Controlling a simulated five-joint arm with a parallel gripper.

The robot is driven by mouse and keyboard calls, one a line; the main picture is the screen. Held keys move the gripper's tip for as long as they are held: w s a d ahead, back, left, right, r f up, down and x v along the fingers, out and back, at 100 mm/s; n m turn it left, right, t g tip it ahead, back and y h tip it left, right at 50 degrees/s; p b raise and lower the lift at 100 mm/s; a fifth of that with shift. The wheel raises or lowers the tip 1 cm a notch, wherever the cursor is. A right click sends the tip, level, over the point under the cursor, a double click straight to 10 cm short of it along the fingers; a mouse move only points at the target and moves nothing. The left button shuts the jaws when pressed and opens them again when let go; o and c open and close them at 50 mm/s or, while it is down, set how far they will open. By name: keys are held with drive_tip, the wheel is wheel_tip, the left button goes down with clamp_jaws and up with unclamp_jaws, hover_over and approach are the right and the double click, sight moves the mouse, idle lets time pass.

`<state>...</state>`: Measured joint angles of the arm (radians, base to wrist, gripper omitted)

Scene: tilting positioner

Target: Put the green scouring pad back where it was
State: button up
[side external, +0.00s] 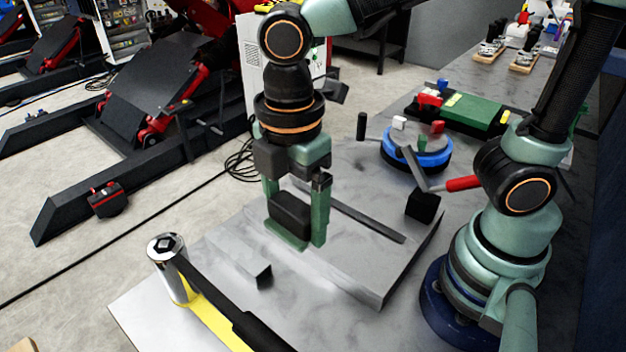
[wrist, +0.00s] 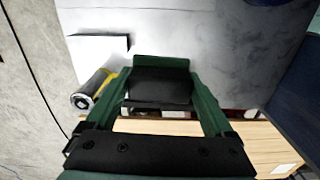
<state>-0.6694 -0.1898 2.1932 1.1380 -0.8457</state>
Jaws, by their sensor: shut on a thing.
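The green scouring pad (side external: 287,238) shows as a thin green slab under a black block-like body, and both are between the fingers of my gripper (side external: 294,222). In the wrist view the pad's green edge (wrist: 160,62) shows beyond the black body. My gripper (wrist: 160,90) is shut on it, one green finger on each side. The pad hangs over the grey plate (side external: 365,272), near its left part in the side view. I cannot tell whether its underside touches the plate.
A long dark slot or bar (side external: 365,218) crosses the plate. A small grey block (side external: 252,268) and a silver cylinder (side external: 172,270) with a yellow piece are at the front left. A red-handled lever (side external: 462,184), a black block (side external: 423,205) and a blue round base (side external: 428,162) stand behind, right.

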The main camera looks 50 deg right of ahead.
sight(305, 313)
drive_tip(key=shift+s+a+r, duration=0.1)
drive_tip(key=shift+s+a, duration=0.05)
drive_tip(key=shift+s, duration=0.4)
drive_tip(key=shift+s+f+n, duration=0.2)
drive_tip(key=shift+f+n, duration=0.05)
drive_tip(key=shift+n, duration=0.05)
wheel_tip(305, 313, down, 20)
drive_tip(key=shift+r, duration=0.25)
drive_tip(key=shift+f, duration=0.15)
drive_tip(key=o, duration=1)
drive_tip(key=shift+o, duration=0.2)
